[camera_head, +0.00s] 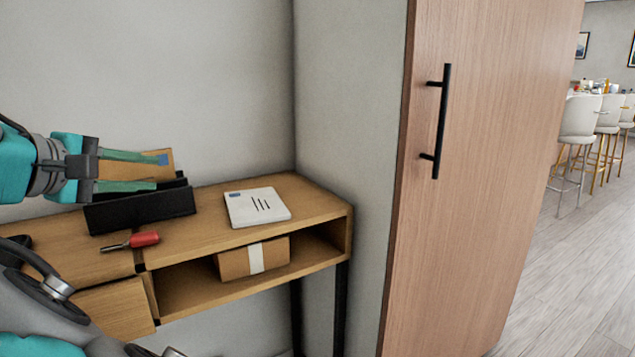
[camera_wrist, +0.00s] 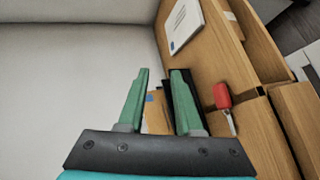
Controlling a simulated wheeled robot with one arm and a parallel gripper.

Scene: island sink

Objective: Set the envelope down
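A tan envelope (camera_head: 150,164) with a blue patch stands tilted in a black holder (camera_head: 142,212) on the wooden desk. It also shows in the wrist view (camera_wrist: 155,118), partly hidden behind the fingers. My gripper (camera_head: 158,172) is at the holder, its two green fingers spread apart. The wrist view shows a clear gap between the fingertips (camera_wrist: 160,72), with the envelope's edge lower down between them. I cannot tell whether a finger touches the envelope.
A white flat item (camera_head: 257,207) with dark lines lies on the desk (camera_head: 205,235) to the right. A red-handled tool (camera_head: 144,239) lies in front of the holder. A taped box (camera_head: 253,258) sits in the open shelf. A tall wooden cabinet (camera_head: 470,200) stands at right.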

